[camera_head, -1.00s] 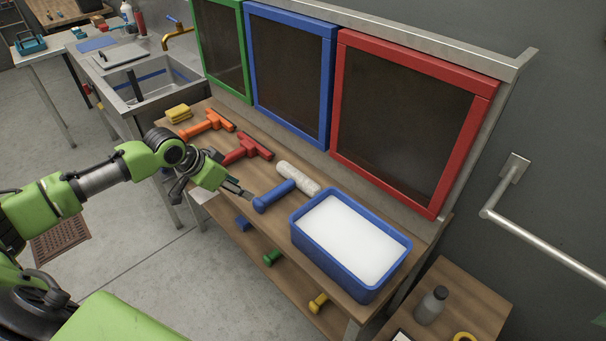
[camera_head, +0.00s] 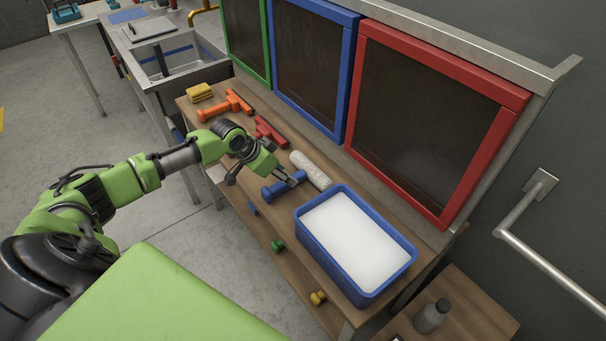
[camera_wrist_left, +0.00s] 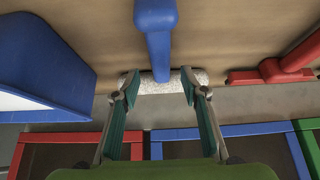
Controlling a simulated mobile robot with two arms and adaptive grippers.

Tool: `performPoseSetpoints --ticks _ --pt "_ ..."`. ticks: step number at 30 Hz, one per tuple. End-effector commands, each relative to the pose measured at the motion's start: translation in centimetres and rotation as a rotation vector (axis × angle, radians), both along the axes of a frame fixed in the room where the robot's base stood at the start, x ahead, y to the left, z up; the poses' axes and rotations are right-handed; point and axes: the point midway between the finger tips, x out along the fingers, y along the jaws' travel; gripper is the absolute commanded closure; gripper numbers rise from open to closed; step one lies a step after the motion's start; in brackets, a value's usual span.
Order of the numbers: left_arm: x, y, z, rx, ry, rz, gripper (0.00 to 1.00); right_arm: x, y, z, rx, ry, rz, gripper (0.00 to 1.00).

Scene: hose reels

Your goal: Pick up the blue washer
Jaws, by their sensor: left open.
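The blue washer lies on the wooden shelf top, with a blue handle (camera_head: 272,195) and a fluffy white sleeve (camera_head: 311,169). My left gripper (camera_head: 294,179) is open above it, where the handle meets the sleeve, and partly hides the stem. In the left wrist view, the blue handle (camera_wrist_left: 156,38) points down between the two open fingertips of the left gripper (camera_wrist_left: 158,88). The white sleeve (camera_wrist_left: 148,86) lies across behind the fingers. I cannot tell whether a finger touches it. My right gripper is not in view.
A blue tub of white suds (camera_head: 352,242) stands close to the right of the washer. A red squeegee (camera_head: 270,132), an orange squeegee (camera_head: 228,105) and yellow sponges (camera_head: 199,93) lie to the left. Framed panels, including a red one (camera_head: 436,112), stand behind.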

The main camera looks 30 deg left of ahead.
Motion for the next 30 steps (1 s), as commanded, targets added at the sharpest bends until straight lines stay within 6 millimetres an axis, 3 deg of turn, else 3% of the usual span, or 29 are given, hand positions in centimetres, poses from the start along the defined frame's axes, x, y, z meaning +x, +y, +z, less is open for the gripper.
performPoseSetpoints --ticks 6,15,23,28,30 --pt "1.1 -0.4 -1.5 -0.002 0.001 0.002 0.60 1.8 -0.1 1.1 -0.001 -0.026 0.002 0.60" --pt "2.6 -0.9 -4.2 0.000 0.001 0.001 0.60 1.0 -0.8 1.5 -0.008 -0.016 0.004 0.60" --pt "2.6 -0.9 -4.4 0.000 0.001 0.000 0.60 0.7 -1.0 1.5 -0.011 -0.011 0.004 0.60" --pt "2.6 -0.9 -4.4 0.000 0.001 0.001 1.00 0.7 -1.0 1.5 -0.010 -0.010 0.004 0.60" --pt "2.6 -0.9 -4.4 0.000 0.001 0.001 1.00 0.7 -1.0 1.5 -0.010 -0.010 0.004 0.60"
